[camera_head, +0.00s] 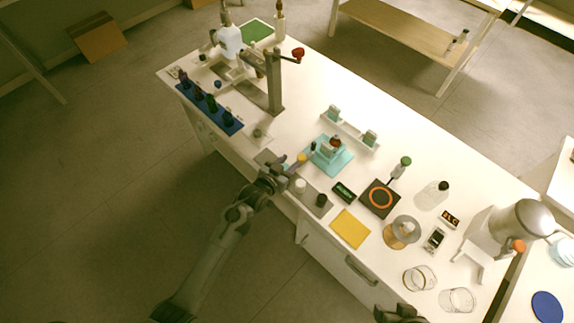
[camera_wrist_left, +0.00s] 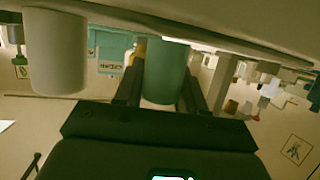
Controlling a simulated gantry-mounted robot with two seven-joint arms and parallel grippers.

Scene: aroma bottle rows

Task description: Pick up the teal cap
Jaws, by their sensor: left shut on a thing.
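The teal cap (camera_wrist_left: 165,75) is a plain teal cylinder between the two fingers of my left gripper in the left wrist view. My left gripper (camera_head: 284,168) is shut on it at the near edge of the table in the head view, where the cap is mostly hidden by the fingers. A white cap (camera_head: 299,186) stands beside the gripper on the grey strip; it shows large at left in the wrist view (camera_wrist_left: 56,50). A black cap (camera_head: 321,200) stands farther along. A dark part of my right arm shows at the bottom edge; its jaws cannot be made out.
A teal tray (camera_head: 345,164) with a bottle is just beyond the left gripper. A blue rack (camera_head: 230,126) of dark bottles stands to the left. A yellow square (camera_head: 350,229), a black plate with an orange ring (camera_head: 380,198) and glass beakers (camera_head: 420,278) lie to the right.

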